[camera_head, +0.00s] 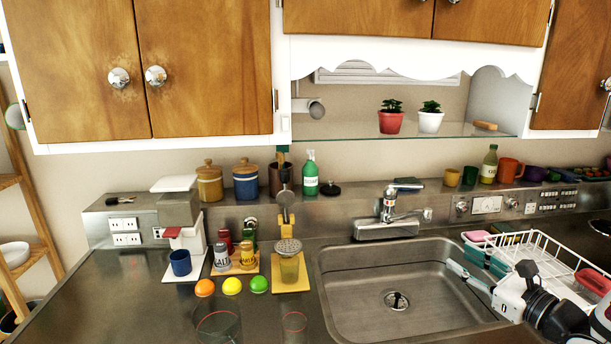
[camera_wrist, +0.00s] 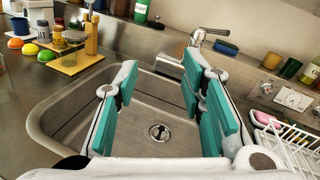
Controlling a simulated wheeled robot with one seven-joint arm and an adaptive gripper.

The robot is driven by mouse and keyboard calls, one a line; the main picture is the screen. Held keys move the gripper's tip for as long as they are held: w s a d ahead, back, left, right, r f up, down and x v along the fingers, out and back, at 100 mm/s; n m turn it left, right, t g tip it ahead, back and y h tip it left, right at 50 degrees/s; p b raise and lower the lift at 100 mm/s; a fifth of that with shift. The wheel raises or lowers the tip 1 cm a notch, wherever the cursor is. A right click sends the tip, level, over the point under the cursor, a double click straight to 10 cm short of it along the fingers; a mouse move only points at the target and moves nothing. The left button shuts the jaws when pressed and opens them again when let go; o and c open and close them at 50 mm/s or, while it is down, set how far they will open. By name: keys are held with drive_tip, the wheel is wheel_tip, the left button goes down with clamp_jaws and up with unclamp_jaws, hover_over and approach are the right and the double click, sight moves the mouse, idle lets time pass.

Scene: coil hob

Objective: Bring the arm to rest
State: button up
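My gripper (camera_head: 470,266) is at the right side of the sink in the head view, with my arm coming in from the lower right. In the wrist view my gripper (camera_wrist: 160,78) has its teal-padded fingers spread wide apart, with nothing between them. The steel sink basin (camera_head: 412,296) and its drain lie below and beyond the fingers. The gripper appears to be above the basin's right side, close to the white dish rack (camera_head: 540,252). How far it is above the rim is hard to tell.
The chrome faucet (camera_head: 390,208) stands behind the basin. A glass shelf (camera_head: 350,131) hangs above.

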drive_tip(key=s+a+r+n+g+y, duration=0.25)
drive_tip(key=s+a+n+g, duration=0.45)
drive_tip(key=a, duration=0.4)
drive_tip(key=s+a+r+n+g+y, duration=0.2)
drive_tip(key=s+a+r+n+g, duration=0.3)
drive_tip(key=a+n, duration=0.4)
drive_tip(key=s+d+r+n+h, duration=0.1)
drive_tip(key=s+d+n+h, duration=0.1)
drive_tip(key=s+n+h, duration=0.4)
drive_tip(key=s+d+r+n+t+h, duration=0.1)
drive_tip(key=s+d+r+n+h, duration=0.1)
drive_tip(key=s+n+h, duration=0.3)
drive_tip(key=s+d+n, duration=0.1)
drive_tip(key=s, duration=0.2)
drive_tip(key=shift+s+d+r+h, duration=0.15)
drive_tip(key=shift+s+r+h, duration=0.05)
drive_tip(key=shift+r+h, duration=0.15)
